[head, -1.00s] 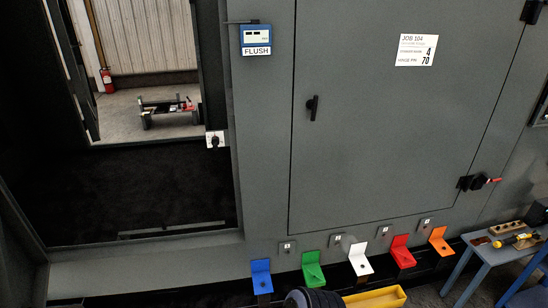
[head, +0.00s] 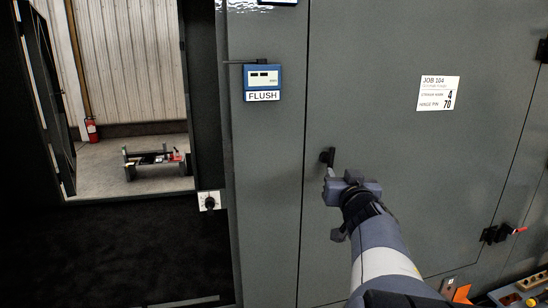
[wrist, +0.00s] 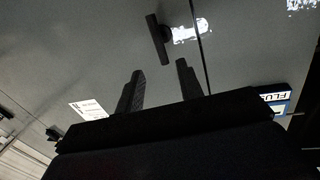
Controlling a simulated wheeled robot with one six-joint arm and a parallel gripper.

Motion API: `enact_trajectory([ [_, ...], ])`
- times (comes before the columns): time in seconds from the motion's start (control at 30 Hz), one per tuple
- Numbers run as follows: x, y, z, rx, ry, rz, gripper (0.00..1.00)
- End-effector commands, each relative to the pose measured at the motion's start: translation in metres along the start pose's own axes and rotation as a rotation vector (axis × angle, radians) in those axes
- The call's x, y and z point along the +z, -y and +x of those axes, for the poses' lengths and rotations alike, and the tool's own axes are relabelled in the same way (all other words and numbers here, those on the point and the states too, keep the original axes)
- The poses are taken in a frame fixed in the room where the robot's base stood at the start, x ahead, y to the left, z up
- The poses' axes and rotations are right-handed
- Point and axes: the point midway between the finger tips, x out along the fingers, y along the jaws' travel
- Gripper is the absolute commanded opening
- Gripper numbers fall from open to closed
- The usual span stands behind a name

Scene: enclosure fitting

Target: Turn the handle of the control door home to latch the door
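The control door (head: 385,55) is a large grey panel and looks closed in its frame. Its black handle (head: 327,156) is at the door's left edge, partly hidden behind my gripper (head: 332,176) in the head view. In the wrist view the handle (wrist: 158,40) is a dark bar on a short stem, a little tilted from upright. My gripper (wrist: 160,70) shows two dark fingers spread apart, with nothing between them. The handle lies just beyond the fingertips, roughly in line with the gap. I see no clear contact.
A blue display box (head: 262,79) labelled FLUSH is left of the door seam. A black fitting with a red lever (head: 503,233) is at the door's lower right. A paper job sheet (head: 438,93) is on the door. A dark opening is at the left.

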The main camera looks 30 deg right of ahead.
Motion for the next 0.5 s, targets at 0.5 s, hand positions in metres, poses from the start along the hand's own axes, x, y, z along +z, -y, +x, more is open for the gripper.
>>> enact_trajectory([
  [0.5,-0.003,0.001,0.060,-0.020,-0.010,-0.010,0.35],
])
